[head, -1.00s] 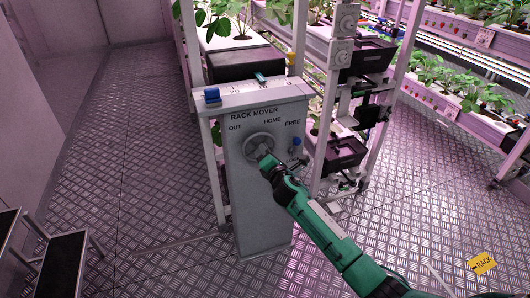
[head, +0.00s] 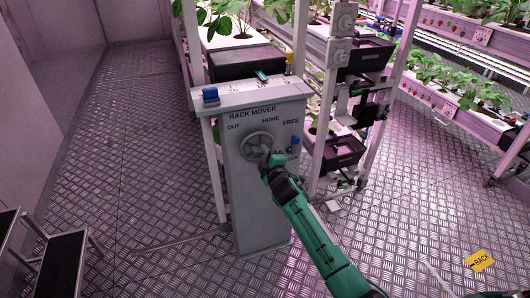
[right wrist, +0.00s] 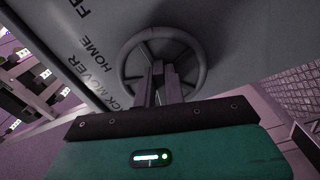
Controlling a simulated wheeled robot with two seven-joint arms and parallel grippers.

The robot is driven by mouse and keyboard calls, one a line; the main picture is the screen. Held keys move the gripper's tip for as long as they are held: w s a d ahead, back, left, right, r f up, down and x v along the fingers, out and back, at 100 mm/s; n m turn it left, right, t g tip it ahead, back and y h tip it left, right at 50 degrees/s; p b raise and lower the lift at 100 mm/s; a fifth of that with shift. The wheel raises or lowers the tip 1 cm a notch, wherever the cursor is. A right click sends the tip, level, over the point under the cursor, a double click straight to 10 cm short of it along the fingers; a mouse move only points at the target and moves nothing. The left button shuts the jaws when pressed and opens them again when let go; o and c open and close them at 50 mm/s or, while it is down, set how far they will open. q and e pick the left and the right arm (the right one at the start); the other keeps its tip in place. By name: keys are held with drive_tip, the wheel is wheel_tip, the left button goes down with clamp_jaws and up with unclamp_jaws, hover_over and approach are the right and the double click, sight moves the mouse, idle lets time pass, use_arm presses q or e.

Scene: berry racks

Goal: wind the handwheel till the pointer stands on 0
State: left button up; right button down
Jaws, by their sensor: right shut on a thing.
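The round grey handwheel (head: 257,143) is on the front of the grey RACK MOVER cabinet (head: 262,205). My right gripper (head: 266,158) is at the wheel's lower right, its jaws shut on it. In the right wrist view the two fingers (right wrist: 164,78) reach inside the wheel's rim (right wrist: 203,75); the exact part they grip is hidden. A pale strip with small marks (head: 240,87) runs along the cabinet's top. A small teal piece (head: 262,76) stands at its back edge; whether it is the pointer, and its reading, I cannot tell. My left gripper is out of view.
A blue-knobbed lever (head: 294,141) sits right of the wheel, below FREE. A blue block (head: 211,95) is on the cabinet's top left corner. Planted racks stand behind and right. A dark step stool (head: 60,262) is at lower left.

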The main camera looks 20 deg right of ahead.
use_arm(q)
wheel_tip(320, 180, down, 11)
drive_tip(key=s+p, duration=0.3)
drive_tip(key=p, duration=0.1)
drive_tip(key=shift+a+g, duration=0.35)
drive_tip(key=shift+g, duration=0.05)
use_arm(e)
drive_tip(key=shift+s+a+f+m, duration=0.1)
drive_tip(key=shift+a+f+m, duration=0.1)
drive_tip(key=shift+m, duration=2.15)
drive_tip(key=shift+w+a+f+m, duration=0.1)
drive_tip(key=shift+a+f+m, duration=0.1)
drive_tip(key=shift+m, duration=2.2)
drive_tip(key=shift+s+a+f+m, duration=0.1)
drive_tip(key=shift+a+f+m, duration=0.1)
drive_tip(key=shift+m, duration=2.15)
drive_tip(key=c, duration=1.5)
unclamp_jaws()
drive_tip(key=shift+r, duration=0.1)
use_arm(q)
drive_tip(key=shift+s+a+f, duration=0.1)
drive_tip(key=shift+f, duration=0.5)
use_arm(e)
drive_tip(key=s, duration=1.3)
drive_tip(key=shift+s+d, duration=0.25)
drive_tip(key=shift+s, duration=0.15)
